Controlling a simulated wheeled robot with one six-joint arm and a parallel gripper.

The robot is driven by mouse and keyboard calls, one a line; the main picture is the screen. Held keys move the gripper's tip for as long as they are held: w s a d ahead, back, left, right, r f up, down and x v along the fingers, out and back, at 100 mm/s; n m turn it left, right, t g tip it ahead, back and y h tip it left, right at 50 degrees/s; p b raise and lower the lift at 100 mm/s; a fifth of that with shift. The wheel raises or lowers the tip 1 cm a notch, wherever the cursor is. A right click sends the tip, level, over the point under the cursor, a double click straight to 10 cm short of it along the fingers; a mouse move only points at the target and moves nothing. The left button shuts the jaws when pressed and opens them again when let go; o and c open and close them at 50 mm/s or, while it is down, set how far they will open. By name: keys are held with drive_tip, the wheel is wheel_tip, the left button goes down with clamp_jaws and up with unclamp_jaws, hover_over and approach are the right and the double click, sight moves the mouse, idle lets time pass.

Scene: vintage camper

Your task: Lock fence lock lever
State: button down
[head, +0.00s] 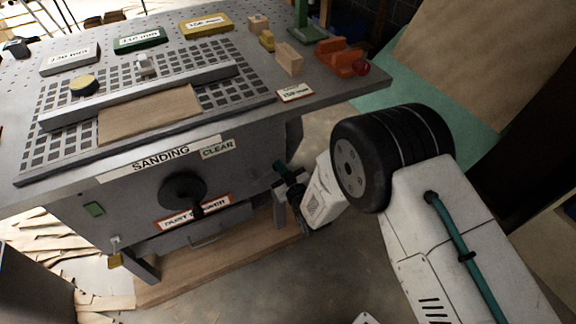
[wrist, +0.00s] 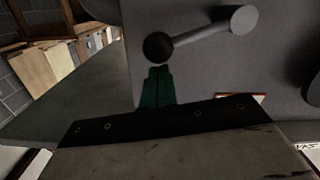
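In the wrist view a grey lever arm (wrist: 200,36) runs from a round grey hub at upper right down to a dark ball knob (wrist: 158,47). It sits on the machine's grey panel. My gripper's green fingers (wrist: 157,68) stand side by side with no clear gap and look shut. Their tips are just below the knob. Whether they touch it I cannot tell. In the head view my gripper (head: 278,165) is at the sanding table's right front side, below the tabletop. The lever cannot be made out there. The fence (head: 150,92) lies across the tabletop.
The sanding table (head: 330,85) carries a wooden board (head: 150,113), coloured grit blocks and an orange tool (head: 340,58). A black handwheel (head: 183,190) sticks out from its front. A wooden base plank (head: 215,262) lies below. The floor at front centre is mostly open.

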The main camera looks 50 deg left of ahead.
drive_tip(key=shift+w+f, duration=0.1)
idle(0.3)
drive_tip(key=s+d+r, duration=0.4)
drive_tip(key=d, duration=0.6)
drive_tip(key=shift+r, duration=0.3)
idle(0.3)
